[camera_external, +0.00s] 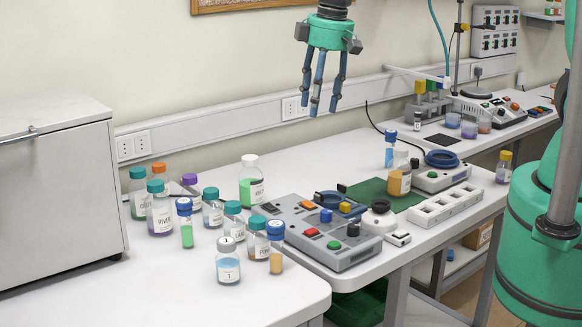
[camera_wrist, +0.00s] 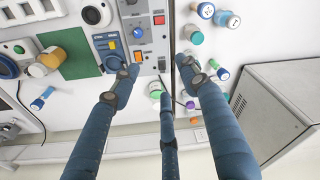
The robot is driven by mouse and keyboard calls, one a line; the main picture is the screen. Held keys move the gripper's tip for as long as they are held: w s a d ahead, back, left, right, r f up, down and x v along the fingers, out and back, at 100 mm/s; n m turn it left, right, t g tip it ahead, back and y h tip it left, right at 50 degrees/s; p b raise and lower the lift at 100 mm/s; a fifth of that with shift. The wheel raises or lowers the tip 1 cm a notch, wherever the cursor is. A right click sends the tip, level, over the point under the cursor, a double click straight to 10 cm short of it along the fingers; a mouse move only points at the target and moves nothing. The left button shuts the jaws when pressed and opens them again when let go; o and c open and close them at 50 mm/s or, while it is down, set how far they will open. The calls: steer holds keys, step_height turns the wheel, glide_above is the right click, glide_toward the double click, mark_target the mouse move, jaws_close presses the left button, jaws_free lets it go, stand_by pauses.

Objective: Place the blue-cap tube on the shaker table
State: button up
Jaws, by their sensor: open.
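Several tubes have blue caps. A green-filled blue-cap tube (camera_external: 187,232) stands among the bottles at left, and an orange-filled one (camera_external: 276,260) stands left of the grey control unit. A blue-filled one (camera_external: 389,156) stands behind the green mat; it also shows in the wrist view (camera_wrist: 42,98). I cannot tell which one is meant. The grey unit with knobs and buttons (camera_external: 345,258) sits mid-bench and may be the shaker table; it also shows in the wrist view (camera_wrist: 139,14). My three-fingered gripper (camera_external: 323,106) hangs open and empty, high above the bench, touching nothing.
Several capped bottles (camera_external: 159,216) crowd the left bench beside a white cabinet (camera_external: 55,185). A white-capped green bottle (camera_external: 251,188) stands behind the grey unit. A green mat (camera_external: 372,191), an amber bottle (camera_external: 396,183) and a white socketed strip (camera_external: 446,206) lie right. The front-left bench is clear.

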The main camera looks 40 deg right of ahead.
steer(key=s+d+r+m+t, duration=0.1)
steer(key=s+d+r+m, duration=0.15)
steer(key=d+r, duration=0.5)
steer(key=s+d+r+m+t, duration=0.1)
steer(key=s+d+r, duration=0.2)
steer(key=d+r, duration=0.45)
steer(key=s+d+r+m+t, duration=0.2)
steer(key=s+d+r+m, duration=0.2)
steer(key=s+d, duration=1)
steer(key=shift+s+d+r+h, duration=0.3)
steer(key=shift+r+h, duration=0.1)
steer(key=shift+r, duration=0.2)
step_height(320, 180, down, 16)
steer(key=b, duration=1.5)
steer(key=shift+r+b, duration=0.25)
steer(key=shift+b, duration=0.05)
steer(key=shift+f, duration=0.1)
